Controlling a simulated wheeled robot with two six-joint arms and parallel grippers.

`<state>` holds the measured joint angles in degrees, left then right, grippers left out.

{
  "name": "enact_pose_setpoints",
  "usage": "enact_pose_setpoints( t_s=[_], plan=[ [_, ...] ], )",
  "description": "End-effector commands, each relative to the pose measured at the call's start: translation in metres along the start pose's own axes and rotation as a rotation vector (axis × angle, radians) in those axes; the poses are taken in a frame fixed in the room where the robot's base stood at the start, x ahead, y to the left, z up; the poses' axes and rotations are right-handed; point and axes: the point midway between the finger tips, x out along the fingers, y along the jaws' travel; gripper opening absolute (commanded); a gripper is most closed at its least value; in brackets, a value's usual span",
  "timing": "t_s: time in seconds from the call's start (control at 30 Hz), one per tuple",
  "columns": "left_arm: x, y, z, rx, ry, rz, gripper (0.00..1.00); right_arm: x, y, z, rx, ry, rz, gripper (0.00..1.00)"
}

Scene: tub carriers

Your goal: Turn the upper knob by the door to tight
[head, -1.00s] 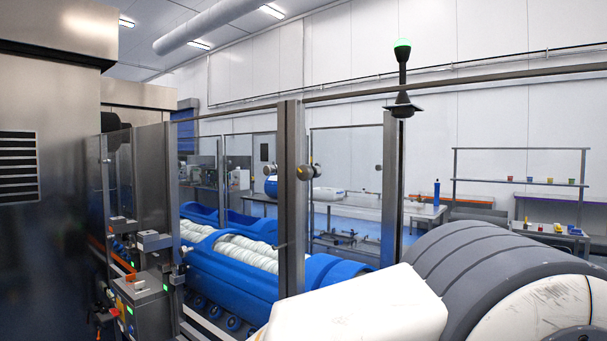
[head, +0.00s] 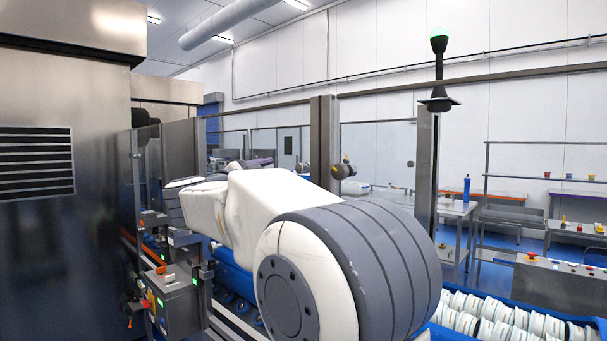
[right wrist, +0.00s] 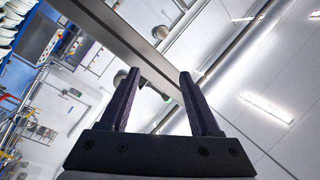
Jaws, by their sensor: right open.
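A round dark knob with a yellow mark (head: 344,169) sticks out from the post beside the glass door panel in the head view. A rounded fitting (right wrist: 160,32) shows by a grey bar in the right wrist view; I cannot tell if it is the same knob. My right gripper (right wrist: 158,80) is open, its two dark purple fingers apart with nothing between them. My left gripper is not in view.
A metal post (head: 323,140) and glass panels form the guard. A signal lamp with a green top (head: 438,70) stands to the right. A control box with lit buttons (head: 172,298) is at lower left. A steel cabinet (head: 65,220) fills the left.

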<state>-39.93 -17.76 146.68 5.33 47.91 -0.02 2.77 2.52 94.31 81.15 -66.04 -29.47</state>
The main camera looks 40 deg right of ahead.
Motion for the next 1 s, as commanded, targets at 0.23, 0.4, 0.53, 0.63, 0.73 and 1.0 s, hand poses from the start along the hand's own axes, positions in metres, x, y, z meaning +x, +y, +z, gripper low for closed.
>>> enact_pose_setpoints(
  t_s=[0.23,0.4,0.53,0.63,0.73,1.0],
  plan=[
    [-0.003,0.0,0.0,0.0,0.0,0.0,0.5,0.021,0.047,-0.05,0.043,0.181,0.252,0.63],
    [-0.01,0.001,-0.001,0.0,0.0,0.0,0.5,0.039,0.053,-0.056,0.042,0.189,0.264,0.63],
    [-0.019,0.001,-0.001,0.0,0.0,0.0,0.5,0.063,0.059,-0.061,0.042,0.189,0.262,0.63],
    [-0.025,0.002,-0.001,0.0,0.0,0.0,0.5,0.081,0.063,-0.064,0.042,0.188,0.262,0.63],
    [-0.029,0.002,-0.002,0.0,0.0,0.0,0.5,0.096,0.068,-0.067,0.043,0.187,0.261,0.63],
    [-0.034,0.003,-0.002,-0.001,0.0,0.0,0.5,0.117,0.074,-0.068,0.044,0.184,0.257,0.63]
  ],
)
